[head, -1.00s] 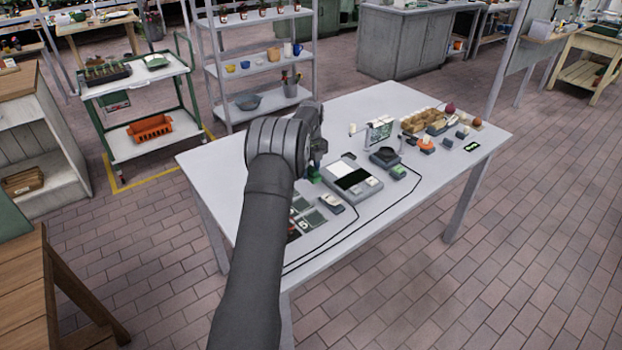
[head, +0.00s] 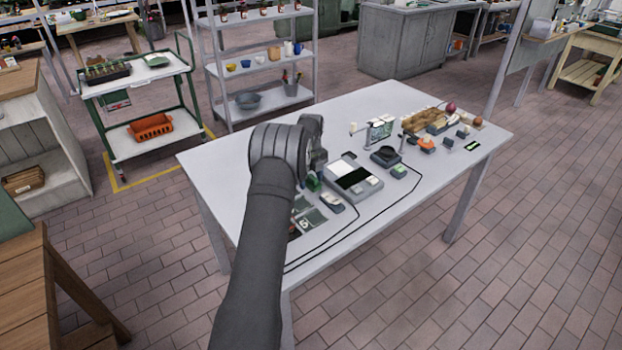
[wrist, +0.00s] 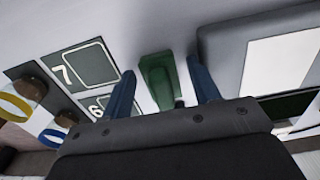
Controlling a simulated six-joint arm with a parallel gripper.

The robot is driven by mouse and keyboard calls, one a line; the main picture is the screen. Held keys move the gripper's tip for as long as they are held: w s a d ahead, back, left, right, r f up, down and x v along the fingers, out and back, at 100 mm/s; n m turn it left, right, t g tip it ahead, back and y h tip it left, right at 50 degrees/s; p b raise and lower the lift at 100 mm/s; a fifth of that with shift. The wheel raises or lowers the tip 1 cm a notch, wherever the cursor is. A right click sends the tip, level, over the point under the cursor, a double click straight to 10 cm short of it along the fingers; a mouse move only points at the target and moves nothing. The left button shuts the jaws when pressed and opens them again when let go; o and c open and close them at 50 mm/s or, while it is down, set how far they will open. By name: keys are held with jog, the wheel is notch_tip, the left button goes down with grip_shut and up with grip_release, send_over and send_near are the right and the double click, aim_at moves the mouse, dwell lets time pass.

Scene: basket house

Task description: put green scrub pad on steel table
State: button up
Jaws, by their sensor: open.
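The green scrub pad (wrist: 157,80) lies on the pale steel table (wrist: 155,25) in the wrist view. My gripper (wrist: 163,85) is open, with one blue finger on each side of the pad and gaps visible between. The pad's near end is partly hidden by the gripper body. In the head view a small green patch, likely the pad (head: 313,184), shows beside my arm's end. The steel table (head: 375,108) also shows there, with my arm reaching over its left part.
A grey device (head: 353,180) with a dark panel stands just right of the pad. Numbered dark cards (wrist: 83,62) lie to the pad's left in the wrist view. An orange item (head: 427,144) and several small objects stand farther right. The table's far middle is clear.

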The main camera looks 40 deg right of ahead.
aim_at(311, 175)
notch_tip(311, 175, up, 12)
jog(key=shift+r, duration=0.15)
dwell(0.4)
notch_tip(311, 175, down, 12)
jog(key=shift+r, duration=1.6)
